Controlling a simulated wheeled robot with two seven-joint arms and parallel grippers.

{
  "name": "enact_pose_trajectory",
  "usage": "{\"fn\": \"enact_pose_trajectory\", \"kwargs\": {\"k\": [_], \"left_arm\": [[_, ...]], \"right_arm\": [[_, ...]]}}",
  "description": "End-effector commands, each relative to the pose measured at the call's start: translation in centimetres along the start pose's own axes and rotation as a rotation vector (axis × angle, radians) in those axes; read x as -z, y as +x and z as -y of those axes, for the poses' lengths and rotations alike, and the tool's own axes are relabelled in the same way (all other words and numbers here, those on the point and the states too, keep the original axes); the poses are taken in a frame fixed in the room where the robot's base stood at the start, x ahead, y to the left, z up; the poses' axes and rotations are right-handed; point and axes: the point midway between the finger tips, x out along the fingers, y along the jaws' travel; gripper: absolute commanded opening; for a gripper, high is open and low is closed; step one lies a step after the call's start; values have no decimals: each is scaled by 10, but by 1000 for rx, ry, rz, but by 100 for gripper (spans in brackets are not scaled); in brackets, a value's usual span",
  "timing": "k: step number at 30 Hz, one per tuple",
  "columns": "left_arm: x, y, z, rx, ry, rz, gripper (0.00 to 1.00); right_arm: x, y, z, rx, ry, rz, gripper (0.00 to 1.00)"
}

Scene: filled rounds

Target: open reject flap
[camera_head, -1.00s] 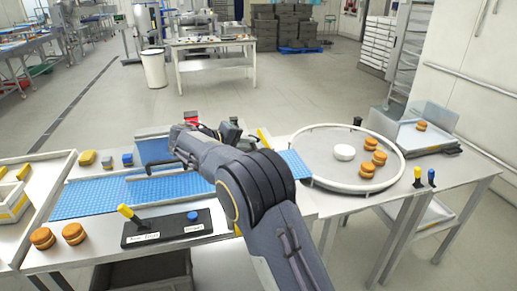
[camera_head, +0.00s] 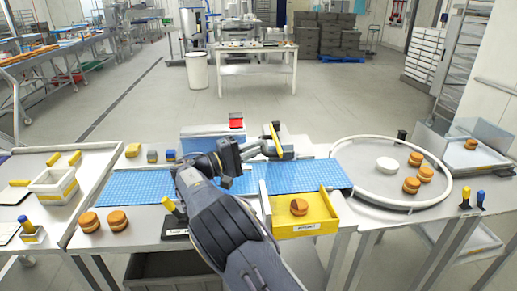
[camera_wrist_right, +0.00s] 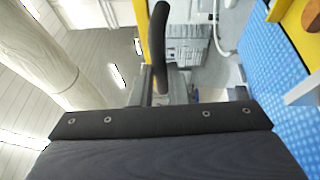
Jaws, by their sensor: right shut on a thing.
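The reject flap (camera_head: 274,136) is a narrow yellow bar standing at the far side of the blue belt (camera_head: 135,187). My right gripper (camera_head: 272,150) reaches over the belt and is shut at the flap; the exact grip is hard to see. In the right wrist view a black upright piece (camera_wrist_right: 160,50) stands beside a yellow edge (camera_wrist_right: 140,28). The yellow reject tray (camera_head: 318,221), with a label on its front, sits at the near side of the belt. One filled round (camera_head: 299,207) lies in it. My left gripper is out of view.
A round table (camera_head: 365,185) at the right holds several filled rounds and a white disc (camera_head: 387,164). A yellow-topped lever (camera_head: 170,205) stands close beside my right arm. A red-topped item (camera_head: 236,121) stands behind the belt.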

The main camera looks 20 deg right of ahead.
Motion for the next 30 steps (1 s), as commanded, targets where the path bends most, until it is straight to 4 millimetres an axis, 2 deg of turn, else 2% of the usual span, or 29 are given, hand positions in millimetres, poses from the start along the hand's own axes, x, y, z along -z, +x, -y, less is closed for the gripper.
{"fn": "enact_pose_trajectory", "kwargs": {"k": [10,11,16,25,30], "left_arm": [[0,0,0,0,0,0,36],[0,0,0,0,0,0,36],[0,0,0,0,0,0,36],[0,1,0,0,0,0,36],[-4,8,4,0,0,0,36]], "right_arm": [[1,-1,-2,-4,1,-3,0],[1,-1,-2,-4,1,-3,15],[1,0,-1,-3,1,-2,36],[0,-3,0,-2,0,-1,36],[1,-24,2,-2,1,-4,36]]}}
